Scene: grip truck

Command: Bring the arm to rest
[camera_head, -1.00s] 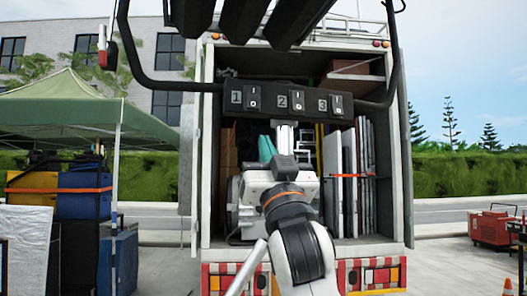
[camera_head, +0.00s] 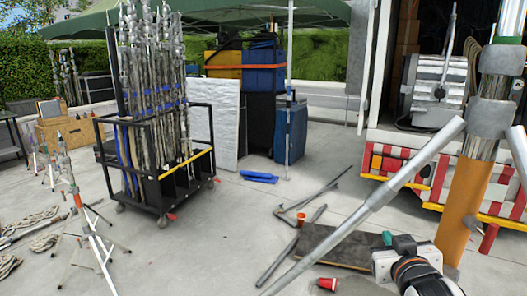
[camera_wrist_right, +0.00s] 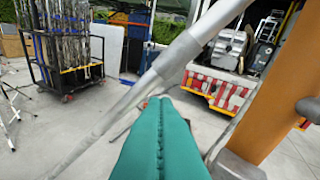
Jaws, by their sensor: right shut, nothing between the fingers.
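My right gripper (camera_head: 388,239) shows at the lower right of the head view, small and partly hidden behind its white wrist. In the right wrist view its two long teal fingers (camera_wrist_right: 160,108) lie pressed together along a seam, with nothing between them. A grey metal tube (camera_wrist_right: 185,48) slants across just beyond the fingers. My left gripper is not in view.
An orange post with metal clamps (camera_head: 466,195) stands close at right, with a slanting tube (camera_head: 375,205). The truck (camera_head: 440,182) is behind it. A black cart of poles (camera_head: 190,188) stands left. Loose tubes and a red cup (camera_head: 327,284) lie on the pavement.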

